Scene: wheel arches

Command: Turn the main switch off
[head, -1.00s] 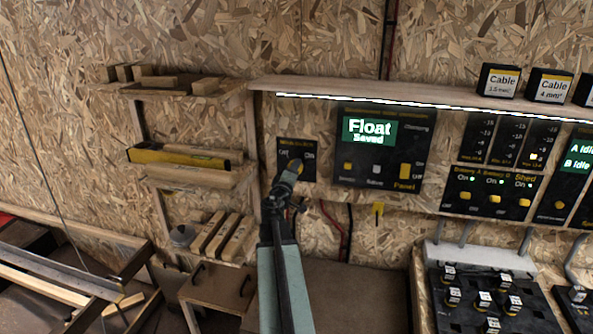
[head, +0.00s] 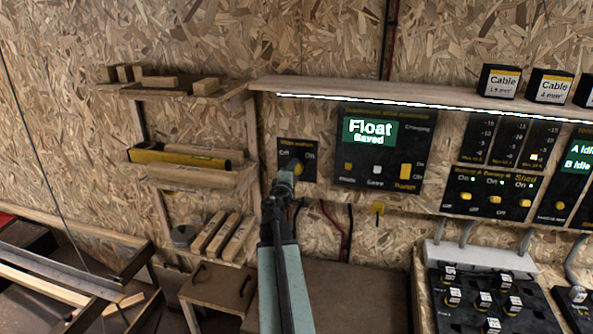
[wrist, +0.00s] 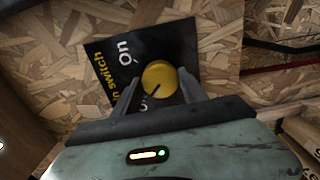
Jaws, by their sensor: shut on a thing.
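The main switch is a black panel (head: 309,155) with "Off" and "On" lettering, on the chipboard wall. Its round yellow knob (wrist: 160,78) shows in the wrist view. A dark mark on the knob points down-left in that view, towards lettering partly hidden by a finger. The "On" label (wrist: 123,52) is at the knob's upper left there. My gripper (wrist: 158,90) has one finger on each side of the knob and is shut on it. In the head view my gripper (head: 285,182) covers the panel's lower left, hiding much of the knob.
A control panel with a green "Float Saved" display (head: 370,132) is just right of the switch. A lit shelf (head: 420,94) runs above. Wooden shelves (head: 190,175) stand to the left. A yellow tag (head: 378,208) and cables hang below the panels.

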